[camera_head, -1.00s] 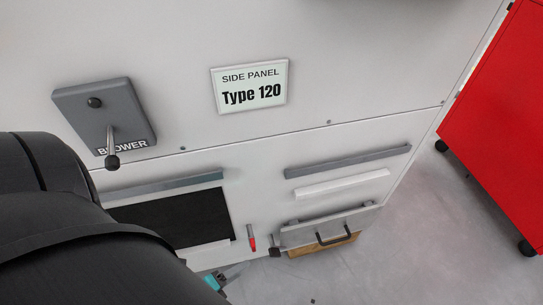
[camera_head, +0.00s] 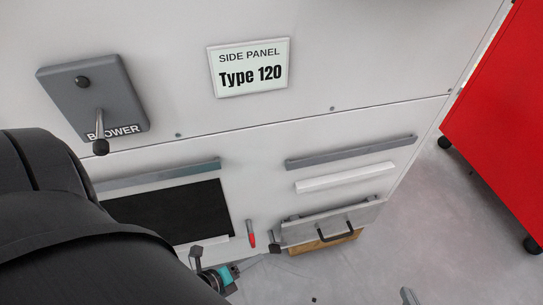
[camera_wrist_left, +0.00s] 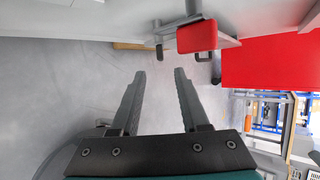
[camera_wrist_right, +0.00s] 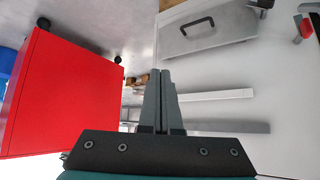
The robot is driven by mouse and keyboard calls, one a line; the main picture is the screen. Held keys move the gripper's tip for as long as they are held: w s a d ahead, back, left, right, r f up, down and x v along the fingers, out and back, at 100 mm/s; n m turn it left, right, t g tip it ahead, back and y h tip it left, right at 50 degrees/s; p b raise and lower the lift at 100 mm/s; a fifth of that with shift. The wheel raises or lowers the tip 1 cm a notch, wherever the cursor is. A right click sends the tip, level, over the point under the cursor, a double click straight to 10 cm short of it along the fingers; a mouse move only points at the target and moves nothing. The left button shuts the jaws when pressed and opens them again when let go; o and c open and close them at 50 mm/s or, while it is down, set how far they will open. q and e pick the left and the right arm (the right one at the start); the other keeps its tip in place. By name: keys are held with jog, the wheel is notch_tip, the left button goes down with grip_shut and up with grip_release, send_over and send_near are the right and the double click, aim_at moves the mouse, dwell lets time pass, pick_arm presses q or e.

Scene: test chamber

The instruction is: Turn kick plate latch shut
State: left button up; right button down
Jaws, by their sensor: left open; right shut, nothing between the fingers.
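The kick plate is a silver panel (camera_head: 328,228) with a black bar handle, low on the white wall; it also shows in the right wrist view (camera_wrist_right: 208,30). Left of it is a red-ended lever (camera_head: 251,238), its red end hanging down, which looks like the latch. It is large in the left wrist view (camera_wrist_left: 197,37) and at the edge of the right wrist view (camera_wrist_right: 305,28). My left gripper (camera_wrist_left: 160,74) is open and empty, just short of the lever, apart from it. My right gripper (camera_wrist_right: 161,73) is shut and empty; its tip (camera_head: 408,296) shows at the bottom.
A grey blower box (camera_head: 92,95) with a lever is on the upper left wall. A black panel (camera_head: 175,212) is left of the latch. Grey (camera_head: 350,152) and white (camera_head: 345,177) strips are above the plate. A red cabinet (camera_head: 500,120) stands right; floor between is mostly clear.

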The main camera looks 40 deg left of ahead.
aim_at(270, 252)
pick_arm(q)
jog(key=shift+b+x, duration=1.1)
jog(key=shift+x, duration=1.7)
jog(key=shift+b+x, duration=0.55)
jog(key=shift+x, duration=0.7)
jog(key=shift+b+x, duration=0.4)
jog(key=shift+x, duration=0.55)
pick_arm(e)
jog(key=a+r+t+y, duration=0.3)
jog(key=a+t, duration=0.3)
jog(key=t, duration=0.1)
jog(key=shift+w+a+r+m+y, duration=0.15)
jog(key=shift+w+a+m+y, duration=0.15)
jog(key=shift+w, duration=0.15)
pick_arm(q)
grip_shut()
